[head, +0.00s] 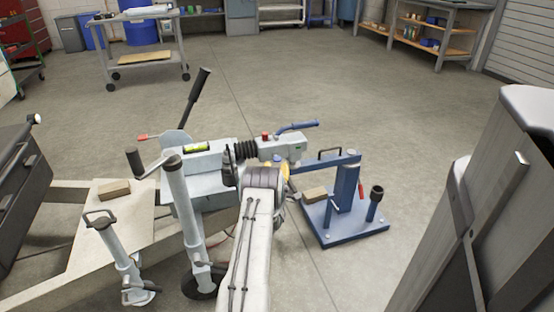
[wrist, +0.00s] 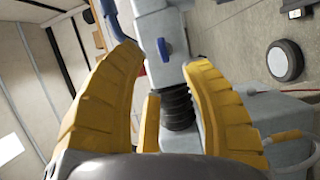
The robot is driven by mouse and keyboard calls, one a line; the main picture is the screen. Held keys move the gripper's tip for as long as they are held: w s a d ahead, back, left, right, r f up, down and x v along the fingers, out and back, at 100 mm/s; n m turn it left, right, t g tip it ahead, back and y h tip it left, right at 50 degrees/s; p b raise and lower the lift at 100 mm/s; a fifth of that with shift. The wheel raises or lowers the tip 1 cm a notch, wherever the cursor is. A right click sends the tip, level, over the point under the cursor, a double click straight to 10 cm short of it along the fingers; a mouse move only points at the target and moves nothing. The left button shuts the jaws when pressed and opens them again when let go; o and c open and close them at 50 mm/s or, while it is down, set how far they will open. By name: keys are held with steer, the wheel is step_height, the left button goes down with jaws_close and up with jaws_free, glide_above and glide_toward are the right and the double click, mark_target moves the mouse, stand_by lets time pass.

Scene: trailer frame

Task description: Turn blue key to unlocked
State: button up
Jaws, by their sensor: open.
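The blue key (wrist: 163,48) shows in the wrist view as a small blue tab on the side of the grey coupling head (wrist: 168,15). The key looks a little beyond the fingertips, and no contact is clear. In the head view only a bit of yellow finger shows beyond my arm.
The coupling head has a blue handle (head: 297,127) on top and a black rubber bellows (head: 246,150) behind it. A blue stand (head: 346,190) is to the right. A jockey post (head: 187,205) and brake lever (head: 198,98) are to the left. Floor beyond is clear.

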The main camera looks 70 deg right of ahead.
mark_target(277, 160)
steer(key=shift+b+x, duration=3.5)
steer(key=shift+x, duration=0.05)
steer(key=shift+c, duration=0.3)
jaws_close()
